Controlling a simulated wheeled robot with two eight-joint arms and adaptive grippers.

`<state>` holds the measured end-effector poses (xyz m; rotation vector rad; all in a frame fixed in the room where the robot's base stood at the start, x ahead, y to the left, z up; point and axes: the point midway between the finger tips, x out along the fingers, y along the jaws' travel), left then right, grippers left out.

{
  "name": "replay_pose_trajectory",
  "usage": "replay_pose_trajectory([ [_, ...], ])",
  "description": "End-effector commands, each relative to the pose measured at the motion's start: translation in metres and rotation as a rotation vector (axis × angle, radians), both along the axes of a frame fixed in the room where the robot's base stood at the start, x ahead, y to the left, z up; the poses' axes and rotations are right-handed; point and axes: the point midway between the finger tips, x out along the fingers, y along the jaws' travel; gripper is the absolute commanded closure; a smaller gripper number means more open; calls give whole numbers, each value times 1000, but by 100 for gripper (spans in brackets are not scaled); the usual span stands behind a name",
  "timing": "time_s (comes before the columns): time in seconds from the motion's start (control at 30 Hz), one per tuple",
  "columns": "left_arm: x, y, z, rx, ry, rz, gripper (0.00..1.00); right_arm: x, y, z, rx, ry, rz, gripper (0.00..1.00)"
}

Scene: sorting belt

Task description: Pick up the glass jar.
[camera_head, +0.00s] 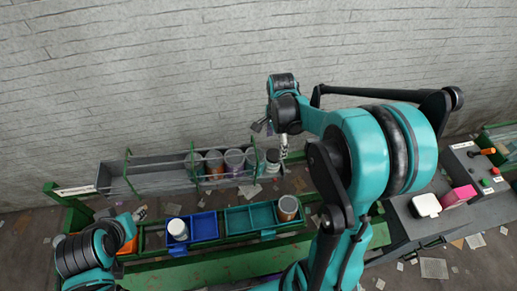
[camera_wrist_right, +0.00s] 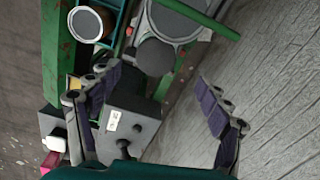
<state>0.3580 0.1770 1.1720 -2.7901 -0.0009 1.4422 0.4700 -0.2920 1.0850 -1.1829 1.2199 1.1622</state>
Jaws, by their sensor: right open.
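Several round containers stand in the grey trough behind the green rail. Clear-walled jars (camera_head: 234,160) stand there, and a jar with a grey lid (camera_head: 272,160) stands at the trough's right end. I cannot tell for sure which is the glass jar. My right gripper (camera_head: 271,136) is open and empty above the trough's right end, apart from the jars. In the right wrist view, the right gripper (camera_wrist_right: 158,80) has its fingers wide apart, and a large grey round top (camera_wrist_right: 175,20) lies beyond them. My left gripper (camera_head: 140,213) is small at the lower left; its jaws are unclear.
A blue bin (camera_head: 205,226) holds a white-lidded container (camera_head: 178,229). A teal bin (camera_head: 238,221) beside it has a brown can (camera_head: 288,207) at its right end. A grey machine (camera_head: 480,168) stands at the right. A grey brick wall (camera_head: 150,80) rises behind the trough.

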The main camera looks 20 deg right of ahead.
Motion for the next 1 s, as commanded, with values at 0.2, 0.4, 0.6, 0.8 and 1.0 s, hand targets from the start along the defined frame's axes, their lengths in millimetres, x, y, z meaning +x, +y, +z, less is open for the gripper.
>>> replay_pose_trajectory([
  [0.2,0,0,-5,0,0,0,60,1,-1,-23,2,8,-23,22],
  [0.4,0,0,-11,0,0,0,60,-2,6,-49,2,7,-19,22],
  [0.6,0,0,-17,0,0,0,60,-3,9,-75,2,6,-19,22],
  [0.8,0,0,-17,0,0,0,60,-3,9,-79,2,6,-19,22],
  [1.0,0,0,-16,0,0,0,60,-3,9,-79,2,6,-19,48],
])
